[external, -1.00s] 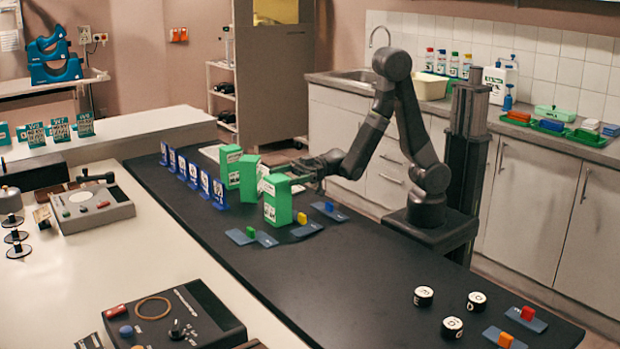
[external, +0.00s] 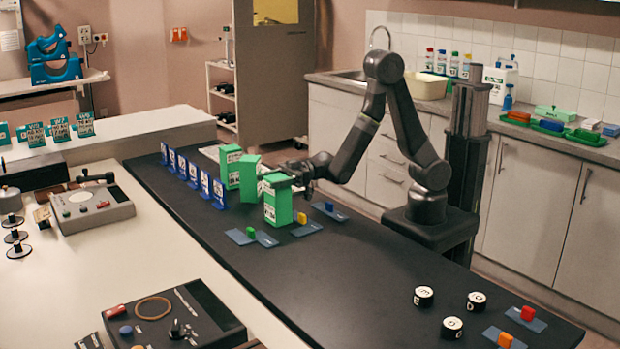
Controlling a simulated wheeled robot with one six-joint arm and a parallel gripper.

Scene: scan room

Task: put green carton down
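Three green cartons stand upright in a group on the dark bench top (external: 365,262). The nearest green carton (external: 277,203) has a white label on its face. The middle green carton (external: 249,180) and the far green carton (external: 230,168) stand to its left. My gripper (external: 287,171) is just behind the top of the nearest carton and overlaps it in the picture. The fingers are small and partly hidden, so I cannot tell whether they touch or hold a carton. The nearest carton's base appears on or very close to the bench.
A row of blue-and-white stands (external: 193,175) lies left of the cartons. Round black-and-white pucks (external: 452,327) sit at the near end. The bench middle is clear.

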